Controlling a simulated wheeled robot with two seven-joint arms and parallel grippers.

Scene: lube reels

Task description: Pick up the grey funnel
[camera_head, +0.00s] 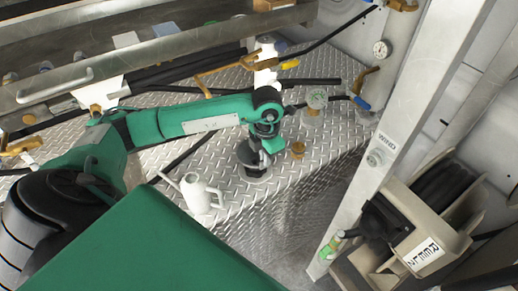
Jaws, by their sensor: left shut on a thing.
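My left arm reaches in from the left, and its gripper (262,160) points down over the diamond-plate deck (240,208). My right gripper is out of view.
A pale spouted can (197,193) stands left of the gripper. A metal post (410,120) and a hose reel (410,225) stand farther right. Hoses and brass valves run behind.

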